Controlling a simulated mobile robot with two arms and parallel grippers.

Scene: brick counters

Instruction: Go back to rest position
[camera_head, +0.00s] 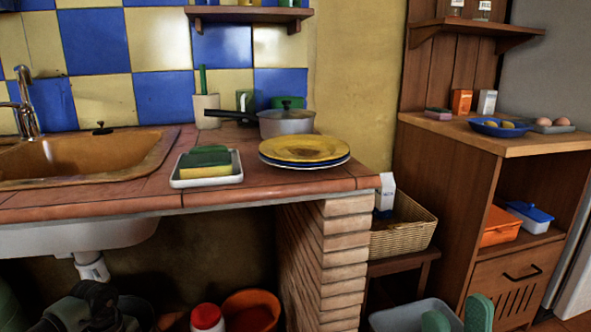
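The tiled counter (95,198) holds a sink (95,160), a white sponge dish (222,180), stacked plates (303,149) and a saucepan (287,123). A brick pillar (345,260) supports its right end. A wicker basket (403,232) and wooden cabinet (440,165) stand right. An orange bucket (251,303) stands below.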

